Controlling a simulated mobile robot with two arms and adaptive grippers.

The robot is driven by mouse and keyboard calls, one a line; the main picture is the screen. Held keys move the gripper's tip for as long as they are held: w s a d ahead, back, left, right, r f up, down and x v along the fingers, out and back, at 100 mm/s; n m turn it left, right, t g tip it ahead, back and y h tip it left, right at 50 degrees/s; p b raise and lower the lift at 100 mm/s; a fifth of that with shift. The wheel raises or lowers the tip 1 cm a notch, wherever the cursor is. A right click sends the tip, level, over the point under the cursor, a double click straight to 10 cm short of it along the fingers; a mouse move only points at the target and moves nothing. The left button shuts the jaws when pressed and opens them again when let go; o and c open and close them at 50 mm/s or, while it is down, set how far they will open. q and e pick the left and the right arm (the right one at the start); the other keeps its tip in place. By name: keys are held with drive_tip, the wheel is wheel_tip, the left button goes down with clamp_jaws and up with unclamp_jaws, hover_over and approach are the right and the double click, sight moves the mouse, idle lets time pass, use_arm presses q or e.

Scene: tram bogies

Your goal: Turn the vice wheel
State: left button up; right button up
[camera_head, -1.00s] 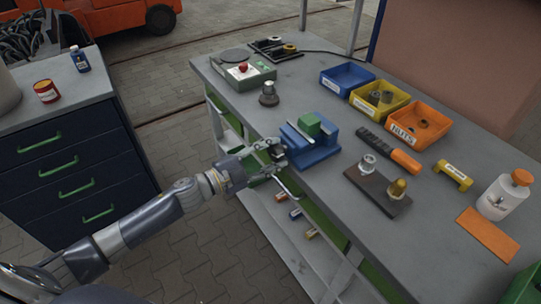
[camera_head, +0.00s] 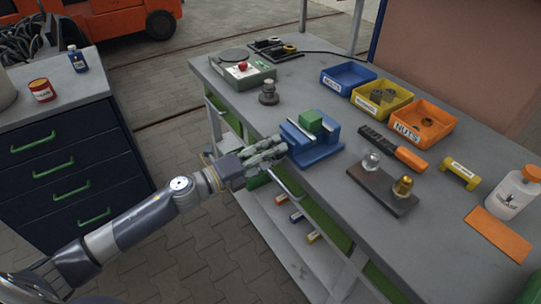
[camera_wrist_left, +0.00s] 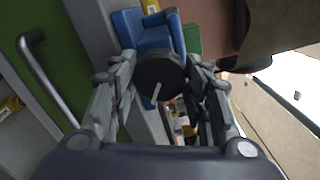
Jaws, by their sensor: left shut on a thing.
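The blue vice (camera_head: 316,153) stands at the near edge of the workbench with a green block (camera_head: 311,121) between its jaws. My left gripper (camera_head: 277,149) is at the vice's near-left end. In the left wrist view, the dark round vice wheel (camera_wrist_left: 160,72) sits between the two fingers of the left gripper (camera_wrist_left: 161,84), which is shut on it. A short pale handle or mark shows on the wheel's face. The blue vice body (camera_wrist_left: 148,34) and the green block (camera_wrist_left: 193,39) lie behind it. In the head view the fingers hide the wheel. My right gripper is out of view.
The grey workbench (camera_head: 290,236) carries a control box (camera_head: 242,72), a dark knobbed piece (camera_head: 269,94), blue (camera_head: 346,76), yellow (camera_head: 382,99) and orange bins (camera_head: 423,122), and a plate (camera_head: 382,190) with two fittings. A bench-side handle (camera_head: 286,184) is close below my gripper.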

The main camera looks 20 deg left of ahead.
use_arm(q)
drive_tip(key=shift+f+m+b, duration=0.15)
drive_tip(key=shift+m+b, duration=1.05)
drive_tip(key=shift+m, duration=2)
drive_tip(key=o, duration=1.1)
drive_tip(key=shift+c, duration=0.2)
drive_tip(key=v, duration=1.2)
